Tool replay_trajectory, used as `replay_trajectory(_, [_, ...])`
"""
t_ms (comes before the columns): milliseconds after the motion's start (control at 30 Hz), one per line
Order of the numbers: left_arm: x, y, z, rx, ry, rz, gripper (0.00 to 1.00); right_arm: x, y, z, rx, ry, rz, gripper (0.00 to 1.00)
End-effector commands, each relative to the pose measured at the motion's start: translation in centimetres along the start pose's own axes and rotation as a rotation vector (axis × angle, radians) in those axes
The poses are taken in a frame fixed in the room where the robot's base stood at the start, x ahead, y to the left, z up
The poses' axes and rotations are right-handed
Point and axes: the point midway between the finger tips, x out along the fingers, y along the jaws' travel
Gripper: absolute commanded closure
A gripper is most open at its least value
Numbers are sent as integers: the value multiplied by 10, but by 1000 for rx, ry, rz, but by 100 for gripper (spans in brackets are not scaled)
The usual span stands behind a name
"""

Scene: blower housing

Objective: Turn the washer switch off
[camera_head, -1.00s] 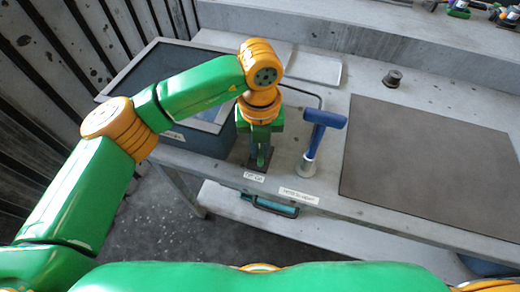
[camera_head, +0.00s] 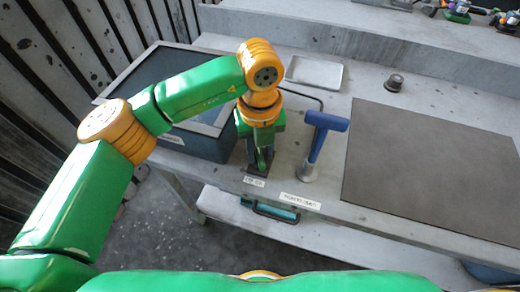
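The washer switch (camera_head: 258,170) is a small dark unit at the bench's front edge, behind a white label (camera_head: 254,181) whose text is too blurred to read surely. My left gripper (camera_head: 262,158) points down right over the switch and hides most of it. Its fingers look close together around or against the switch's upright part; I cannot tell whether they grip it. The dark-walled washer tank (camera_head: 205,145) stands just left of the gripper. My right gripper is not in view.
A blue-handled tool (camera_head: 318,145) stands upright in a holder right of the switch. A dark mat (camera_head: 430,170) covers the bench's right. A pale tray (camera_head: 314,72) and a small dark cup (camera_head: 394,83) lie behind. A teal case (camera_head: 270,209) sits on the lower shelf.

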Motion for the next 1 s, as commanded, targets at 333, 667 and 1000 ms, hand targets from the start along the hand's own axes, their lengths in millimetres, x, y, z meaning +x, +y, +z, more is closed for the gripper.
replay_trajectory(333, [-2, 0, 0, 1, 1, 0, 54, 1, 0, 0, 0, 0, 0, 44])
replay_trajectory(667, [-62, 0, 0, 0, -2, 0, 54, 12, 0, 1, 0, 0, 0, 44])
replay_trajectory(1000, [-71, 0, 0, 2, 2, 1, 54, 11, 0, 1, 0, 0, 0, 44])
